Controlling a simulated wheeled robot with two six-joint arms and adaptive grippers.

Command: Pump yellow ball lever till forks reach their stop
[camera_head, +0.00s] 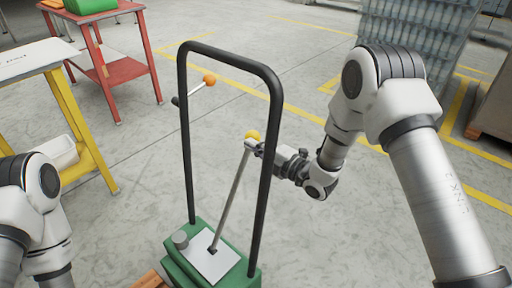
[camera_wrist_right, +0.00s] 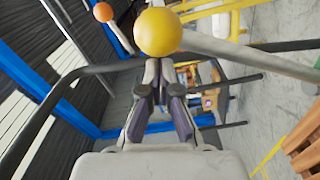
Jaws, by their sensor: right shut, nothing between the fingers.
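The yellow ball (camera_head: 252,134) tops a grey metal lever (camera_head: 230,200) that rises, tilted, from the plate on the green base (camera_head: 212,262) of a lift truck. The ball also shows large in the right wrist view (camera_wrist_right: 158,31). My right gripper (camera_head: 256,149) is at the lever's top, just under the ball. In the right wrist view its fingers (camera_wrist_right: 158,70) are together, with nothing visible between them; I cannot tell whether they touch the lever. My left gripper is out of view. The forks cannot be made out.
A black tubular handle frame (camera_head: 272,110) stands around the lever. An orange ball (camera_head: 209,80) sits on a shorter lever at the frame's left post. A yellow-legged table (camera_head: 75,120) and a red cart (camera_head: 125,70) stand left. Wrapped stacked goods (camera_head: 425,35) stand behind my right arm.

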